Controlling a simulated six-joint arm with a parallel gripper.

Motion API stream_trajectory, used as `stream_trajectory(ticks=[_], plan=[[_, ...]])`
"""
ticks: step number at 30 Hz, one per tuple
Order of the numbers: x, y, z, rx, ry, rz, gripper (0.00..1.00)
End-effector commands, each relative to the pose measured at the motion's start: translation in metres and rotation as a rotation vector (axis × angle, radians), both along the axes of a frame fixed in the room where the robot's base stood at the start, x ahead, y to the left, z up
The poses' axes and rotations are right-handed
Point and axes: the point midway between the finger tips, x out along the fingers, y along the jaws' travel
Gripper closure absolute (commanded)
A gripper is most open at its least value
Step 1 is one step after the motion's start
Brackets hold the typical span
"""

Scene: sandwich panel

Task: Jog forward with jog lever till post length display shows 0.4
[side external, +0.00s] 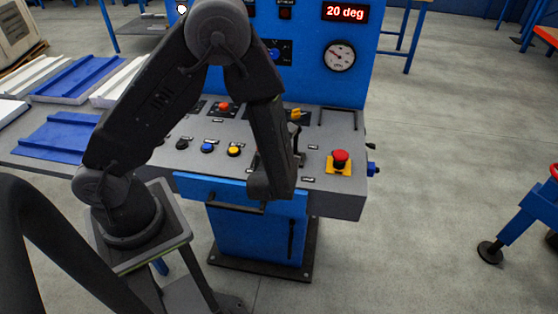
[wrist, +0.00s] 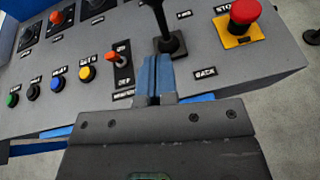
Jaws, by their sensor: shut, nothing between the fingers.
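The jog lever (wrist: 168,38), a black stick on a dark base, stands on the grey console between a label reading FWD beyond it and one reading BACK nearer. It also shows in the side external view (side external: 298,158), partly hidden by my arm. My gripper (wrist: 156,57) has blue fingers, shut and empty, just on the near side of the lever's base. I cannot tell whether the fingertips touch it. The lever's top is cut off in the wrist view. A red display (side external: 345,12) reads 20 deg. No post length display is readable in these frames.
A red stop button (side external: 340,158) on a yellow plate sits right of the lever. An orange toggle switch (wrist: 114,58) and yellow (wrist: 87,73), blue and green buttons lie to its left. A round gauge (side external: 339,56) is on the blue upright panel. Blue and white panels lie at left.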

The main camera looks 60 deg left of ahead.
Motion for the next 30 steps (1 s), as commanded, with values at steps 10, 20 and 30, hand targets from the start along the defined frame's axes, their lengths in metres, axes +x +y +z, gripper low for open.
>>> stream_trajectory(ticks=[10,20,30], plan=[[-0.038,-0.031,0.021,-0.001,0.000,-0.002,1.00],[-0.042,-0.033,0.023,0.001,0.001,0.001,1.00],[-0.041,-0.033,0.023,0.000,0.000,0.000,1.00]])
